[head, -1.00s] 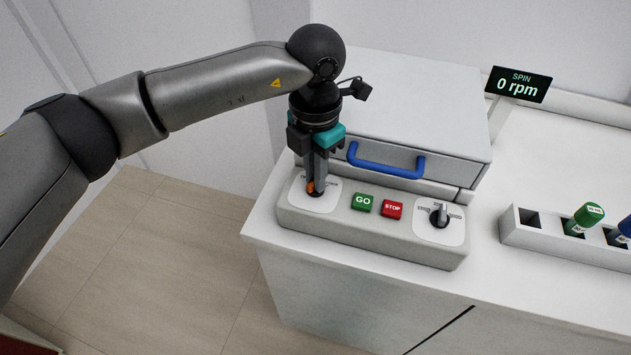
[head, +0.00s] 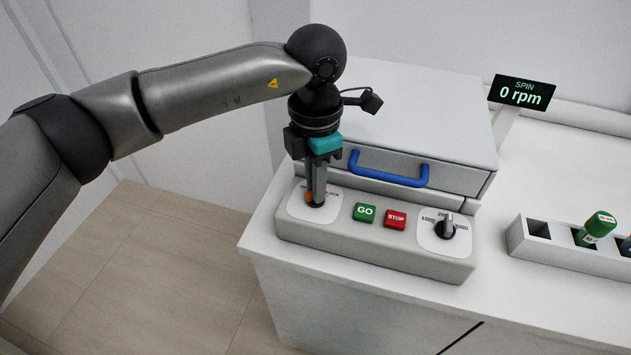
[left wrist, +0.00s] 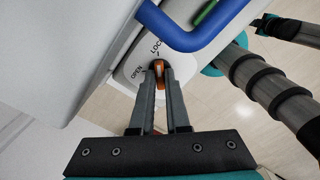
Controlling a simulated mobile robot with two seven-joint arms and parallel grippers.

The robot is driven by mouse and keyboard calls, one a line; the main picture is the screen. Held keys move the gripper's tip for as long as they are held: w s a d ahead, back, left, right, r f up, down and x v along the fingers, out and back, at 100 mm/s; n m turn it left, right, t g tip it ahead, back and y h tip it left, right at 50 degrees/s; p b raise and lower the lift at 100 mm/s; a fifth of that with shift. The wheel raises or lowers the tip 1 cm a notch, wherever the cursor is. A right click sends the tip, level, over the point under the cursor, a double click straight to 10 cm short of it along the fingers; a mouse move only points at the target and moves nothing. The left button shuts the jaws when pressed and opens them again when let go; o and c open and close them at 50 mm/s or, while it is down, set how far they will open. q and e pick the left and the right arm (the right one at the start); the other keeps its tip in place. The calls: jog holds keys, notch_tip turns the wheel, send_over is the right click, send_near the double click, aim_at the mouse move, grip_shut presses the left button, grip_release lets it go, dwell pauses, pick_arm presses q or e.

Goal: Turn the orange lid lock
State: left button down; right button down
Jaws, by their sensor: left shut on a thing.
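The orange lid lock (head: 309,196) sits on a white round-cornered plate at the left end of the machine's control panel. In the left wrist view the orange lock (left wrist: 159,68) lies between my fingertips, close to the OPEN and LOCK labels. Its visible end points up the picture, toward the LOCK label. My left gripper (head: 315,201) points down and is shut on the lock; it also shows in the left wrist view (left wrist: 160,82). The fingers hide much of the lock in the head view.
A blue handle (head: 388,172) sticks out from the lid front close beside my gripper. The GO button (head: 364,212), STOP button (head: 396,219) and a dial (head: 446,228) lie to the right. A tube rack (head: 517,235) stands farther right. The display (head: 522,92) reads 0 rpm.

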pick_arm(q)
jog(key=c, duration=0.9)
grip_release()
jog(key=shift+r, duration=0.1)
notch_tip(320, 180, up, 15)
jog(key=shift+p, duration=0.45)
